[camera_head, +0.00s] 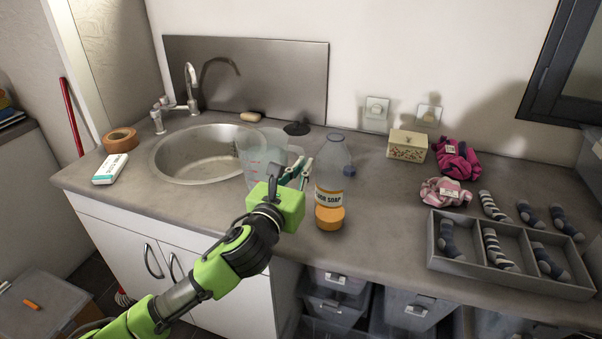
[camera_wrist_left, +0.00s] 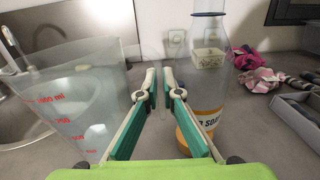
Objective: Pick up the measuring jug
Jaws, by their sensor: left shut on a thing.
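The clear measuring jug (camera_head: 256,152) with red markings is by the front right side of the sink. In the left wrist view the jug (camera_wrist_left: 70,105) fills the left side, with its red scale facing me. My left gripper (camera_head: 302,167) is at the jug's right side, its fingers nearly together; in the wrist view the fingertips (camera_wrist_left: 161,84) close on its thin clear handle. The grip itself is hard to make out because the jug is see-through. My gripper body hides the jug's lower part in the head view. My right gripper is not in view.
A hand soap bottle (camera_head: 330,190) stands close to the right of my left gripper. The sink (camera_head: 190,160) lies to the left. A divided grey tray (camera_head: 480,262) with socks is at the right. Bare counter (camera_head: 385,215) lies between bottle and tray.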

